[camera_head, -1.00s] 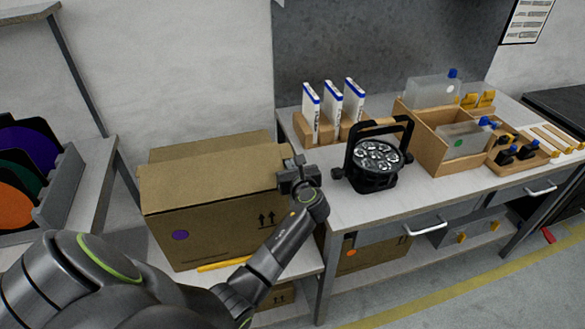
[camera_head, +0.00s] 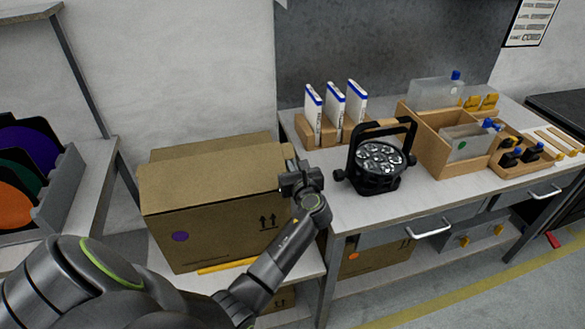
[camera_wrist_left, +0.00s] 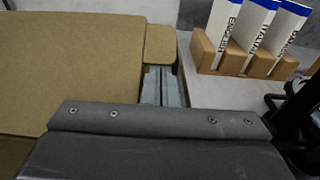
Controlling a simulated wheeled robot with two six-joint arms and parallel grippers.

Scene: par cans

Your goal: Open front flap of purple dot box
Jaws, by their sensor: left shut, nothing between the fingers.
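The purple dot box (camera_head: 225,229) is a brown cardboard box on the low bench at centre left, its purple dot (camera_head: 180,237) on the front face. A broad top panel (camera_head: 215,180), seemingly the front flap, covers the top along the front. Another cardboard panel (camera_head: 205,148) shows behind it. My left gripper (camera_head: 290,168) is shut and empty at the box's right end, near the top edge. In the left wrist view the broad panel (camera_wrist_left: 70,65) lies left of the shut fingers (camera_wrist_left: 160,85), with a small cardboard tab (camera_wrist_left: 160,44) just beyond. Contact cannot be told.
A black par can light (camera_head: 378,165) stands on the workbench (camera_head: 350,208) just right of my gripper. Booklets in a wooden holder (camera_head: 308,133) stand behind it. A yellow strip (camera_head: 225,266) lies before the box. Another box (camera_head: 375,257) with an orange dot is below the workbench.

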